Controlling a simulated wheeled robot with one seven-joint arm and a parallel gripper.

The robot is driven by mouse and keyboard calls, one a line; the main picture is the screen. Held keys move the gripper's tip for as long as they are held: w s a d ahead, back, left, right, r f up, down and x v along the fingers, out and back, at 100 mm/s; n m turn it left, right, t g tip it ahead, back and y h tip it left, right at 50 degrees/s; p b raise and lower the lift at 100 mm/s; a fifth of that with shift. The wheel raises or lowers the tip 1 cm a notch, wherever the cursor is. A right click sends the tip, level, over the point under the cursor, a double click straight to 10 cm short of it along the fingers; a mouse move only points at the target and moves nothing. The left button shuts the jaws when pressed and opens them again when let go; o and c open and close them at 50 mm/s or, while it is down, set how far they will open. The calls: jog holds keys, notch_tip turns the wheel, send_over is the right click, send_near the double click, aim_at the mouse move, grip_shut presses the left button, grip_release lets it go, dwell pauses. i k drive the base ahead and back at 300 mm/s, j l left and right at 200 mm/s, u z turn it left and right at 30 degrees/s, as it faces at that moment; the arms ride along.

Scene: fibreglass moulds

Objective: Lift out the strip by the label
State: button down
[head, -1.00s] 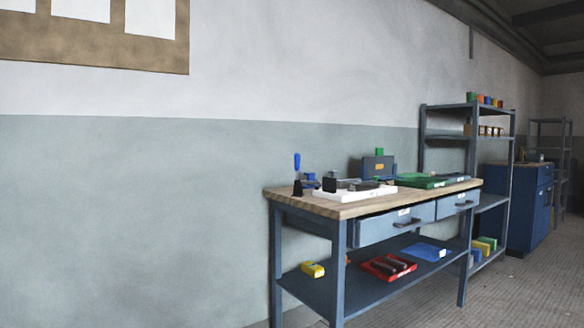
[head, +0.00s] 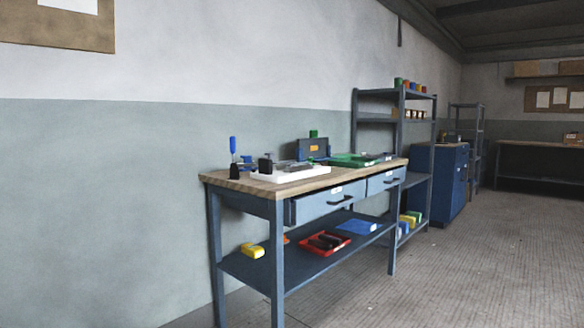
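I cannot make out a strip with a label at this distance. A white tray (head: 310,180) lies on the wooden top of a blue workbench (head: 227,183), with grey pieces (head: 295,165) in or on it. The bench's two drawers, the left (head: 316,207) and the right (head: 377,184), have dark handles and small white labels. The left drawer seems to stand slightly out. What is inside the drawers is hidden. My gripper is not in view.
A green tray (head: 352,160) and a dark case (head: 304,149) stand farther back on the bench. A red tray (head: 332,247) and a yellow block (head: 252,250) are on its lower shelf. A shelf rack (head: 354,115) and blue cabinet (head: 445,180) stand beyond. The floor (head: 480,260) at right is open.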

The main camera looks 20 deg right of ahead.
aim_at(305, 164)
jog(key=i+l+u, duration=0.15)
jog(key=i+l, duration=0.2)
jog(key=i+l+u, duration=0.1)
jog(key=i+l, duration=0.15)
jog(key=l, duration=0.35)
